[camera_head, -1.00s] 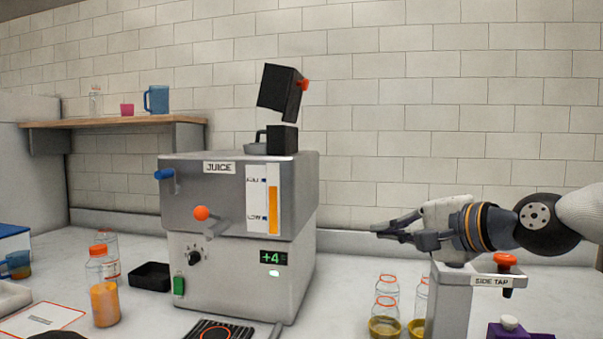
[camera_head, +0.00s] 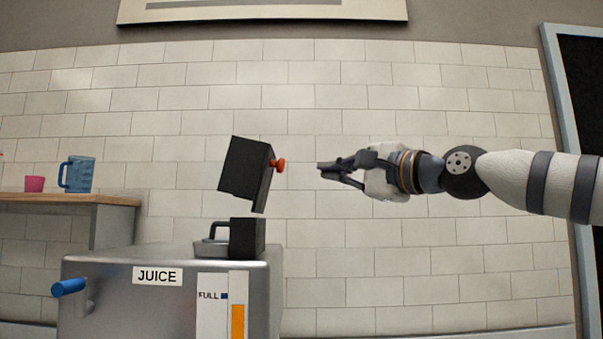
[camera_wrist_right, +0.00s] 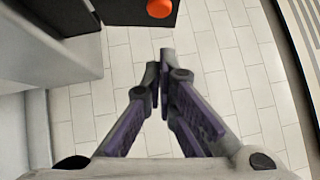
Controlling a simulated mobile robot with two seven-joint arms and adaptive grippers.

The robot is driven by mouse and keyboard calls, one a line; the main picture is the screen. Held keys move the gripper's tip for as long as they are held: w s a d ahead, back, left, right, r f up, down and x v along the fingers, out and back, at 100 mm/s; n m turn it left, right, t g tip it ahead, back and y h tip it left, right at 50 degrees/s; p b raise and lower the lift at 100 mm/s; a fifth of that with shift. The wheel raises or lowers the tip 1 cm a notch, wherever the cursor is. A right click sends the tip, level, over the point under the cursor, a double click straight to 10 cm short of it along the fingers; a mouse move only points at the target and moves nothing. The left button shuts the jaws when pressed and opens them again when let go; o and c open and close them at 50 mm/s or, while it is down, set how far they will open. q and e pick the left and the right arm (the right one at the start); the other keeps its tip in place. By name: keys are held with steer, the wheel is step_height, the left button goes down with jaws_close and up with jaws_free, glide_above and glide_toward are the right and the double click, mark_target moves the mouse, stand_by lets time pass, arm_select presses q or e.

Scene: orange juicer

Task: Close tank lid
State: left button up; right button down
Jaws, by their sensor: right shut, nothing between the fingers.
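The tank lid (camera_head: 245,170) is a black box-like piece with an orange-red knob (camera_head: 278,165) on its right side. It stands tilted open above a black block (camera_head: 247,238) on top of the grey juicer (camera_head: 120,290). My right gripper (camera_head: 322,171) is shut and empty, to the right of the knob at about its height, with a gap between them. In the right wrist view the closed fingertips (camera_wrist_right: 161,62) point towards the black lid (camera_wrist_right: 125,12) and its orange knob (camera_wrist_right: 160,8) at the top. My left gripper is not in view.
A blue lever (camera_head: 68,287) sticks out at the juicer's left. A shelf (camera_head: 110,200) holds a blue jug (camera_head: 78,174) and a pink cup (camera_head: 35,184). The space right of the juicer is clear.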

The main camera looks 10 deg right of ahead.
steer(key=w+a, duration=0.3)
steer(key=a, duration=0.2)
steer(key=shift+r, duration=0.35)
steer(key=shift+w, duration=0.1)
steer(key=shift+w, duration=0.15)
